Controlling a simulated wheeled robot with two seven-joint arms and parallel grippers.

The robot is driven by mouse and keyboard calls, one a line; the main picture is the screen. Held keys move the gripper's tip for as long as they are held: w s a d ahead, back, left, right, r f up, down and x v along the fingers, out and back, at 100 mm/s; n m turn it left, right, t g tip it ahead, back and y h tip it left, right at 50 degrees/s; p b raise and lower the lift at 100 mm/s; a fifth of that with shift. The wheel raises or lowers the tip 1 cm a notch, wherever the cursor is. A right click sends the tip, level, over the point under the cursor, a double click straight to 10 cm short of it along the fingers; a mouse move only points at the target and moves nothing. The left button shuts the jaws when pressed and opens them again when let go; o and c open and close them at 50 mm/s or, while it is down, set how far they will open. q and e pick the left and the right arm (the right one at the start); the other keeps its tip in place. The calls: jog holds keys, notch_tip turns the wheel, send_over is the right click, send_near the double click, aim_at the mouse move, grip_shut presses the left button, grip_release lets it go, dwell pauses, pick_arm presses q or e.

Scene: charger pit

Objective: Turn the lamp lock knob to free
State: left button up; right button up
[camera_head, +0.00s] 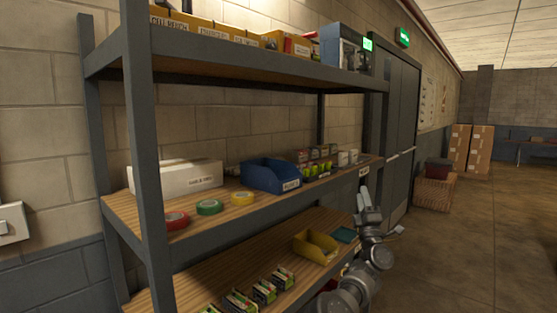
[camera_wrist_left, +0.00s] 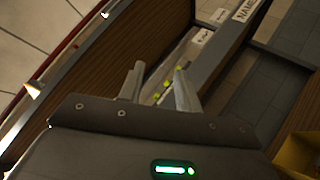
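I cannot make out a lamp or a lock knob in either view. My left gripper (camera_head: 363,196) is at the right end of the shelf unit, pointing up, just below and beside the middle shelf's end. In the left wrist view my left gripper (camera_wrist_left: 159,70) has its two grey fingers apart with nothing between them. Behind the fingers is a shelf edge with small yellow-green spots. My right gripper shows in neither view.
The shelf unit (camera_head: 145,150) fills the left and middle. A blue bin (camera_head: 268,176), tape rolls (camera_head: 209,207) and small boxes stand on its middle shelf; a yellow bin (camera_head: 316,246) is below. Grey cabinets (camera_head: 400,130) stand beyond. The floor (camera_head: 470,240) at right is clear.

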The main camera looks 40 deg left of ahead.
pick_arm(q)
jog(key=s+a+r+n+g+y+p, duration=0.15)
jog(key=s+r+n+g+y, duration=0.25)
jog(key=r+n+g, duration=0.65)
jog(key=s+a+r+n+g+y, duration=0.25)
jog(key=r+n+g, duration=0.35)
jog(key=r, duration=0.7)
jog(key=n+g+h+p, duration=0.25)
jog(key=n+h, duration=0.45)
jog(key=n, duration=0.7)
send_near(274, 48)
jog(key=shift+m+g+y, duration=0.25)
jog(key=shift+g, duration=0.15)
jog(key=a+p, duration=0.1)
jog(key=a, duration=0.7)
jog(key=shift+w+a+f, duration=0.1)
jog(key=shift+a+f, duration=0.05)
jog(key=shift+a, duration=0.1)
